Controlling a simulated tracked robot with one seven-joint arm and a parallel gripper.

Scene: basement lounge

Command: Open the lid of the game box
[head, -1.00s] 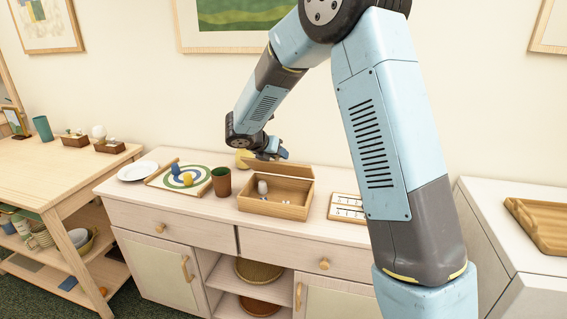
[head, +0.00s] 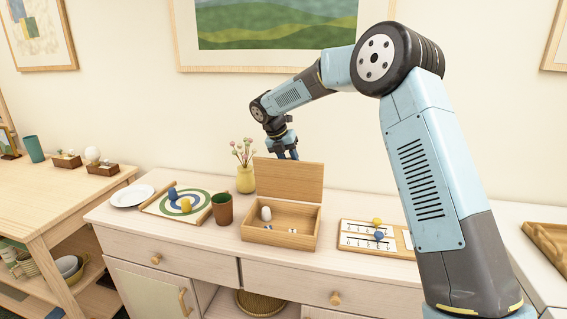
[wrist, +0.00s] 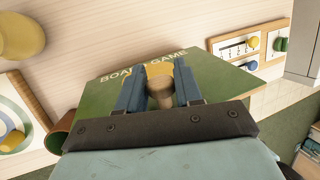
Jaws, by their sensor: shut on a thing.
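The game box (head: 281,239) is a light wooden box on the cabinet, with its inside showing. Its lid (head: 290,180) is raised and stands steeply along the box's back edge. In the wrist view the lid's outer face (wrist: 222,84) is green and reads "BOARD GAME". My gripper (head: 288,154) is at the lid's top edge, partly behind it. In the wrist view its blue fingers (wrist: 160,90) are shut on a rounded wooden knob (wrist: 160,92) on the lid. A white egg-shaped piece (head: 266,213) and small pieces (head: 291,231) are in the box.
A brown cup (head: 222,209) and a ring board with pegs (head: 181,205) stand left of the box. A yellow flower vase (head: 245,180) is behind it. A score board (head: 368,237) with blue and yellow pieces is at the right. Clear cabinet top lies between box and score board.

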